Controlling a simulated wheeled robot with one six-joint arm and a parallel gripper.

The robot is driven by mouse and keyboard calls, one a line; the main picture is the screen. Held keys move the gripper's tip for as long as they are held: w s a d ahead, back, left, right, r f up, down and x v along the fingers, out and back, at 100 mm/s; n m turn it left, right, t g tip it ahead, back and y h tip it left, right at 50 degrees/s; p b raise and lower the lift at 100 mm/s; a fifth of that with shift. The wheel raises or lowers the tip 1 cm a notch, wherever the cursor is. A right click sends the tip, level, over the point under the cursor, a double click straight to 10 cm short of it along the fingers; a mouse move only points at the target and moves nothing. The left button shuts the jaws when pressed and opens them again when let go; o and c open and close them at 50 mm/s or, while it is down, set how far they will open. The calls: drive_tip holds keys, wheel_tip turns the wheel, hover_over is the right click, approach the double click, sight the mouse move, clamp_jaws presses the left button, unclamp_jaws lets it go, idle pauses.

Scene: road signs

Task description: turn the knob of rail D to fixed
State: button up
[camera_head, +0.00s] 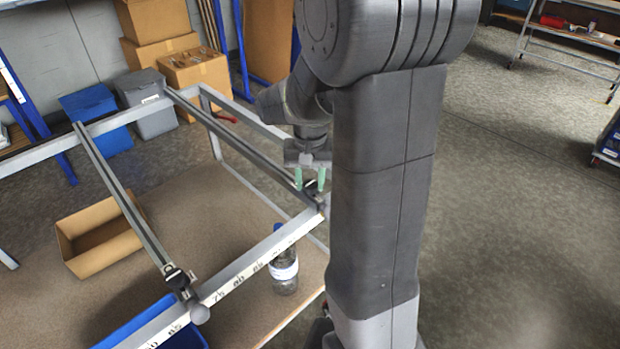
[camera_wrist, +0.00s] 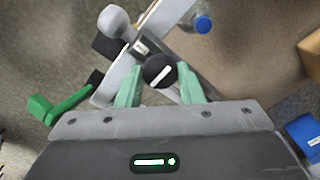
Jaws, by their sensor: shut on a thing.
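My gripper (camera_head: 311,181) has green fingers and is at the near end of the right-hand rail (camera_head: 250,150), by the front bar of the grey frame. In the wrist view my gripper (camera_wrist: 159,88) is shut on a round black knob (camera_wrist: 160,71), one finger on each side. A white line on the knob slants from lower left to upper right. A small white label (camera_wrist: 141,47) lies beside the knob, its text too small to read. A second rail (camera_head: 122,200) with a black end piece runs to the left. I cannot read which rail is D.
A bottle (camera_head: 284,272) with a blue cap stands below the front bar (camera_head: 245,265). An open cardboard box (camera_head: 100,238) and a blue bin (camera_head: 150,325) are under the frame. A green piece (camera_wrist: 60,104) shows left of my gripper.

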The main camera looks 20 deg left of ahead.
sight(310, 183)
idle(0.5)
drive_tip(key=o, duration=1)
drive_tip(key=shift+c, duration=0.2)
wheel_tip(310, 183, up, 14)
drive_tip(key=shift+f, duration=0.15)
wheel_tip(310, 183, down, 14)
drive_tip(key=shift+r, duration=0.15)
drive_tip(key=shift+r, duration=0.1)
idle(0.4)
